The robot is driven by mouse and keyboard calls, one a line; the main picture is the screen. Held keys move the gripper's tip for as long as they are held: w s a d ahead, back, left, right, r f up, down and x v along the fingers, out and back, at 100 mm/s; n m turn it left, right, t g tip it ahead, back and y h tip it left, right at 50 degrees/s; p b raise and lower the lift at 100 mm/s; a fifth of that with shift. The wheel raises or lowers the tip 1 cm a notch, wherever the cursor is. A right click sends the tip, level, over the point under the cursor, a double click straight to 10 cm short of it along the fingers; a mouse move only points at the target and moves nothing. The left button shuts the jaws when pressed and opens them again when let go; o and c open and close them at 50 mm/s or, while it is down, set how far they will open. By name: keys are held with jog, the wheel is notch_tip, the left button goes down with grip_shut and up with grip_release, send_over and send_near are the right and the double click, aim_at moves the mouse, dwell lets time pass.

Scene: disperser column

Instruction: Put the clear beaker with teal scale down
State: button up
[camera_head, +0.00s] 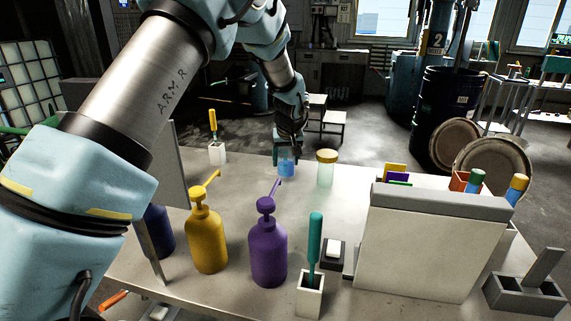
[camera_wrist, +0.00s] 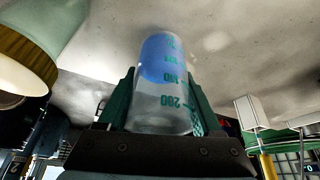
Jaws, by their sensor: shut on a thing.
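The clear beaker with teal scale (camera_head: 286,168) is at the far edge of the table (camera_head: 340,225), with blue in its lower part. It also shows large in the wrist view (camera_wrist: 163,90), with teal numbers along its side. My gripper (camera_head: 289,150) is shut on the beaker, one green finger on each side of it in the wrist view (camera_wrist: 160,108). The beaker looks upright in the head view, over or on the table. I cannot tell whether its base touches the surface.
A yellow-lidded jar (camera_head: 326,169) stands close to the right of the beaker. A white holder with a yellow-handled tool (camera_head: 217,153) is to the left. Yellow (camera_head: 207,240) and purple (camera_head: 268,250) pump bottles stand nearer, and a white panel (camera_head: 420,245) is at right.

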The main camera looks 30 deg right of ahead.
jog(key=shift+f, duration=1.1)
jog(key=o, duration=1.5)
jog(key=shift+f, duration=0.1)
jog(key=shift+c, duration=0.2)
